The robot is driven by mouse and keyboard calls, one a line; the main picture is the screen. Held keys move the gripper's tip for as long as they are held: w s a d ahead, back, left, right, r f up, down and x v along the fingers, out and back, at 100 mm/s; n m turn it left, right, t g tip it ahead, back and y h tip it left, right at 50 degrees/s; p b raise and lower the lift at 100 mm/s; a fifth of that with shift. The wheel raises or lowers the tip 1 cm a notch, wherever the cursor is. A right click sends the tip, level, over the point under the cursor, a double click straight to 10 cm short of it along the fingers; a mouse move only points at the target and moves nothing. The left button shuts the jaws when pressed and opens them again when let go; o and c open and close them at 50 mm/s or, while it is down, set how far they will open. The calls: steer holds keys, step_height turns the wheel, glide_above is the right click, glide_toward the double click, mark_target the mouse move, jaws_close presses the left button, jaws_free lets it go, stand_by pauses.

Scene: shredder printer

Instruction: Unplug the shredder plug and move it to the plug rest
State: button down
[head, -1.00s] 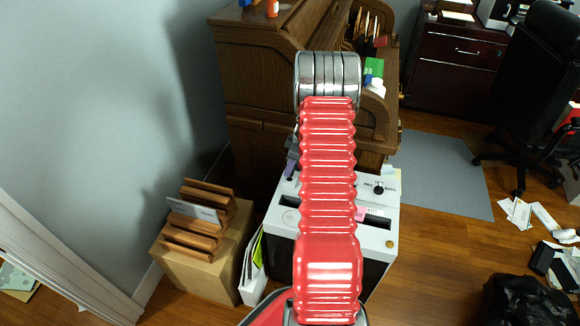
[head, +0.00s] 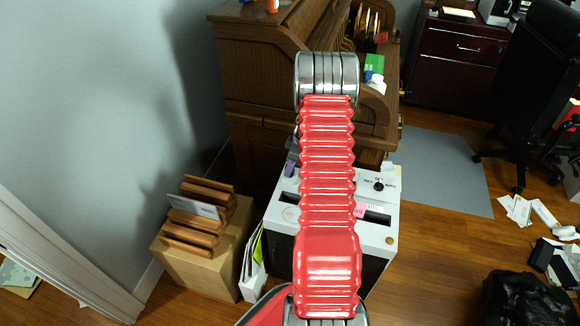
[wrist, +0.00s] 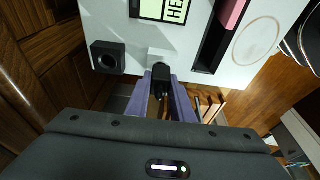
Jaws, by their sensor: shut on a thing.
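The shredder (head: 378,232) is a white-topped box with a dark body, partly hidden behind my arm in the head view. In the wrist view its white top (wrist: 195,55) fills the upper part. My gripper (wrist: 160,84) has purple fingers and is shut on the black shredder plug (wrist: 161,78). The plug's far end is at a small pale block (wrist: 158,56) on the shredder's edge; I cannot tell whether it is seated there. A black square block with a round hole (wrist: 107,57), possibly the plug rest, sits left of the plug. In the head view only a bit of purple finger shows beside my arm.
A wooden desk (head: 265,90) stands close behind the shredder. A cardboard box (head: 205,262) with a wooden letter rack (head: 198,217) is at the left, near the wall. A pink slip (wrist: 233,12) lies at the shredder's slot. Floor to the right is partly clear.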

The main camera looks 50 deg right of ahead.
steer(key=shift+f, duration=0.4)
steer(key=c, duration=1.5)
jaws_free()
steer(key=shift+o, duration=0.2)
steer(key=shift+r, duration=0.15)
steer(key=v, duration=1.3)
steer(key=shift+r, duration=0.2)
steer(key=shift+s, duration=0.15)
